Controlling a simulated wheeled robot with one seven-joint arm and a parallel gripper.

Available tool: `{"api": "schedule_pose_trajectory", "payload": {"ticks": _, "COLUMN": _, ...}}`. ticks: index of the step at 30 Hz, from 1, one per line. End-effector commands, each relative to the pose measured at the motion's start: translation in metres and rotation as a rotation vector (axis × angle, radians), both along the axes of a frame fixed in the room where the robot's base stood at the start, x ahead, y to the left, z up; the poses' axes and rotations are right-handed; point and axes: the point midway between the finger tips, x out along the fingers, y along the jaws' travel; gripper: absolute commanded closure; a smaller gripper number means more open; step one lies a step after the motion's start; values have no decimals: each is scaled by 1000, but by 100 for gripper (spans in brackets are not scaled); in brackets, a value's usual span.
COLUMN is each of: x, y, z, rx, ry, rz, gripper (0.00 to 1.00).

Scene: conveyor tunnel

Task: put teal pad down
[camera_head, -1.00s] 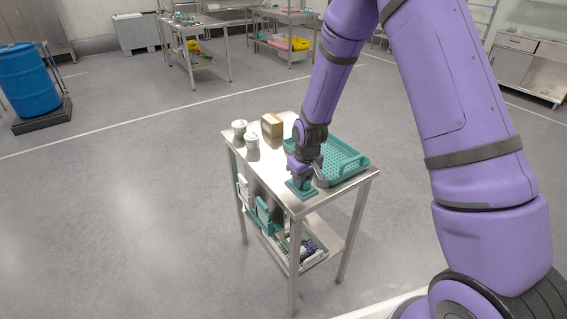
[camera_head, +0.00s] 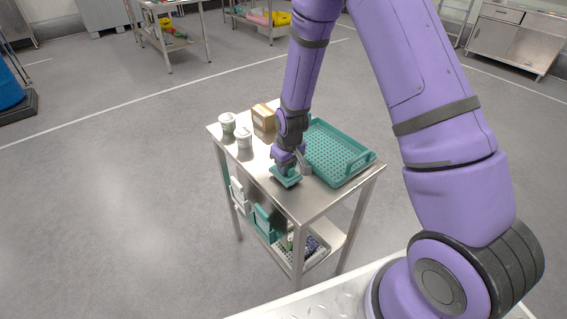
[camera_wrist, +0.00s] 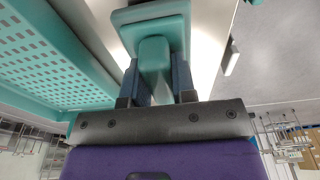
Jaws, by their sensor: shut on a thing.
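The teal pad (camera_head: 286,178) has a flat base and a raised grip block. My gripper (camera_head: 286,163) is above it and shut on that grip block. In the wrist view the teal pad (camera_wrist: 152,30) shows between the two fingers of my gripper (camera_wrist: 157,82). The pad is over the near left part of the steel table top (camera_head: 312,199), left of the teal tray. I cannot tell whether its base touches the table or is slightly above it.
A teal perforated tray (camera_head: 352,172) lies on the table just right of my gripper; it also shows in the wrist view (camera_wrist: 45,60). Two lidded cups (camera_head: 244,139) and a cardboard box (camera_head: 263,118) stand at the back left. The table's front corner is bare.

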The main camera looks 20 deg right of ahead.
Motion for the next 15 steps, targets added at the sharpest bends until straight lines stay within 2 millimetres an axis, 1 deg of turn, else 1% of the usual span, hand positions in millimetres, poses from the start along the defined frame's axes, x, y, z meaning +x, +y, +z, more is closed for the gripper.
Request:
{"api": "schedule_pose_trajectory", "payload": {"ticks": 1, "x": -2, "y": 0, "z": -6, "rx": 0, "ry": 2, "rz": 1, "gripper": 100}}
{"api": "schedule_pose_trajectory", "payload": {"ticks": 3, "x": -3, "y": 0, "z": -9, "rx": 0, "ry": 0, "rz": 1, "gripper": 100}}
{"api": "schedule_pose_trajectory", "payload": {"ticks": 13, "x": -3, "y": 0, "z": -11, "rx": 0, "ry": -1, "rz": 1, "gripper": 100}}
{"api": "schedule_pose_trajectory", "payload": {"ticks": 14, "x": -2, "y": 0, "z": -11, "rx": 0, "ry": -1, "rz": 1, "gripper": 71}}
{"api": "schedule_pose_trajectory", "payload": {"ticks": 15, "x": -2, "y": 0, "z": -11, "rx": 0, "ry": -1, "rz": 1, "gripper": 61}}
